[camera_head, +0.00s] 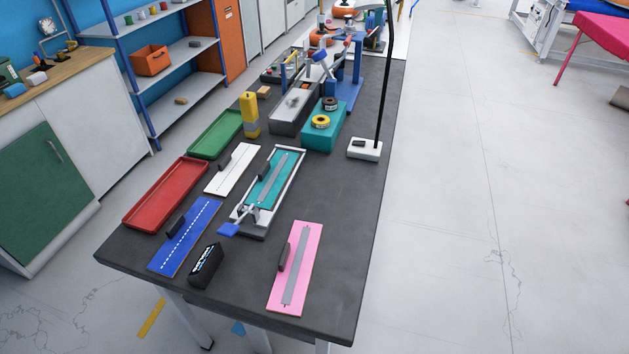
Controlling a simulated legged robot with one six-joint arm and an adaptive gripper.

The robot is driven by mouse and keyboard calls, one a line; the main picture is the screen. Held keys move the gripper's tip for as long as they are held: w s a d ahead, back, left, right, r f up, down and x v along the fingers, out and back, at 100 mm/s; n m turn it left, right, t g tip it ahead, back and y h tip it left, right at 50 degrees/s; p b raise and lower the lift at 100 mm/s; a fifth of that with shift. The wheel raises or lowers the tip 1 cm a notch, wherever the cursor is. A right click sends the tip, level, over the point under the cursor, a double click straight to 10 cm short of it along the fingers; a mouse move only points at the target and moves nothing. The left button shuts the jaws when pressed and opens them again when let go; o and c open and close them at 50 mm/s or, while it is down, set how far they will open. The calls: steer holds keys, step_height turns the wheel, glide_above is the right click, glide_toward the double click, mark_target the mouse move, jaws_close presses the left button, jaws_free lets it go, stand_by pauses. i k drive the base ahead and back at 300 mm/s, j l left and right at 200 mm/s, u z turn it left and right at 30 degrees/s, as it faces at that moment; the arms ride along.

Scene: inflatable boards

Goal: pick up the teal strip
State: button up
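The teal strip (257,194) lies flat in a pale grey and white frame (246,234) near the middle of the dark table. A narrow grey bar (272,178) runs along the strip. A small black block (264,170) sits at its left edge. A metal clamp with a blue lever (229,230) is at the frame's near end and covers or borders the strip's near edge; I cannot tell whether it presses on it. My gripper is not in view.
Pink (312,240), blue (170,262) and white (222,182) strips lie around the frame. Red (137,220) and green (203,152) trays are to the left. A black box (206,266), teal box (318,137) and lamp base (364,150) stand nearby.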

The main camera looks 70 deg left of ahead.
mark_target(273, 175)
steer(key=i+u, duration=0.25)
steer(key=i, duration=0.15)
steer(key=i+l+u, duration=0.5)
steer(key=i, duration=0.2)
steer(key=i+j+u, duration=0.15)
steer(key=i+u, duration=0.25)
steer(key=i+j+u, duration=0.1)
steer(key=i+u, duration=0.15)
steer(key=u, duration=0.15)
steer(key=i+u, duration=0.4)
steer(key=i+l+u, duration=0.2)
steer(key=u, duration=0.2)
steer(key=i+j+u, duration=0.1)
steer(key=u, duration=0.3)
steer(key=i+u, duration=0.25)
steer(key=u, duration=0.15)
steer(key=i+u, duration=0.15)
steer(key=u, duration=0.25)
steer(key=i+l+u, duration=0.1)
steer(key=u, duration=0.3)
steer(key=i+u, duration=0.35)
steer(key=i+l+u, duration=0.1)
steer(key=i+u, duration=0.25)
steer(key=k, duration=0.05)
